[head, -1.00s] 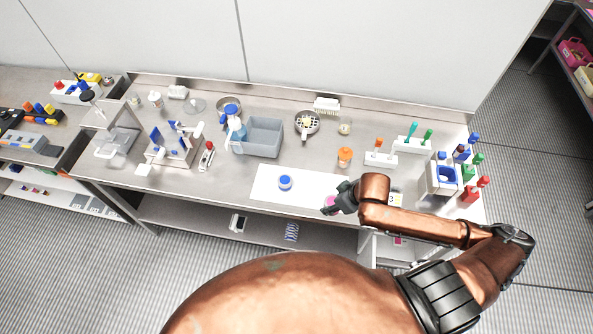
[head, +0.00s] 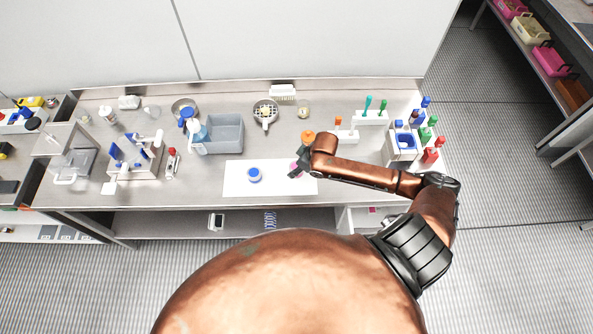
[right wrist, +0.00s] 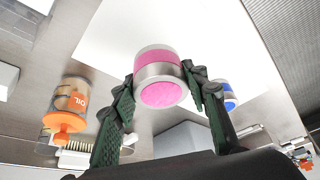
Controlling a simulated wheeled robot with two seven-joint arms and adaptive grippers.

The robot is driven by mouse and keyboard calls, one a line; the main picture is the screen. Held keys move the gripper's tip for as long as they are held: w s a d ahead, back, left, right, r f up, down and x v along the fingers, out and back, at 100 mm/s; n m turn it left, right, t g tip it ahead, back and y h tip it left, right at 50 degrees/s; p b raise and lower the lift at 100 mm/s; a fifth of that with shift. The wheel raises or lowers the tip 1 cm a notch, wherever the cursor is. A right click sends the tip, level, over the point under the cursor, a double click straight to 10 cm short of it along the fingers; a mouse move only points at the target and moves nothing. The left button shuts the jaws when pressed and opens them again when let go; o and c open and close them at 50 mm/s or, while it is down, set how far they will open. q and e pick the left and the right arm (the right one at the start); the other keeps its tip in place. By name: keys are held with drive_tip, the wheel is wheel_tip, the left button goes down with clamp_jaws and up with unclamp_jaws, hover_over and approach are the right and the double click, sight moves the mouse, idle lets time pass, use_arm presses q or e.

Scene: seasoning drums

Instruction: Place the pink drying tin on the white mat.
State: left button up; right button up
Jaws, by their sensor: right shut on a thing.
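The pink tin (right wrist: 160,77), with metal bands and a pink end, is between the fingers of my right gripper (right wrist: 165,90). The gripper is shut on it. In the head view my right gripper (head: 298,170) is over the right part of the white mat (head: 235,186). The pink tin (head: 293,166) is mostly hidden there by the gripper. The mat (right wrist: 115,35) also shows behind the tin in the right wrist view. I cannot tell whether the tin touches the mat. My left gripper is not in view.
A blue-lidded tin (head: 254,174) sits on the mat, left of my gripper. An orange-capped jar (head: 308,136) stands behind the gripper. A grey bin (head: 220,135) is behind the mat. Racks with coloured bottles (head: 404,145) stand at the right.

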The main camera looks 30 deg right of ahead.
drive_tip(key=shift+w+f, duration=0.2)
drive_tip(key=shift+w, duration=0.05)
drive_tip(key=shift+w+d+f+p, duration=0.15)
drive_tip(key=shift+f+p, duration=0.25)
drive_tip(key=shift+f, duration=1.3)
drive_tip(key=o, duration=1.2)
drive_tip(key=shift+f, duration=0.1)
drive_tip(key=v, duration=1.2)
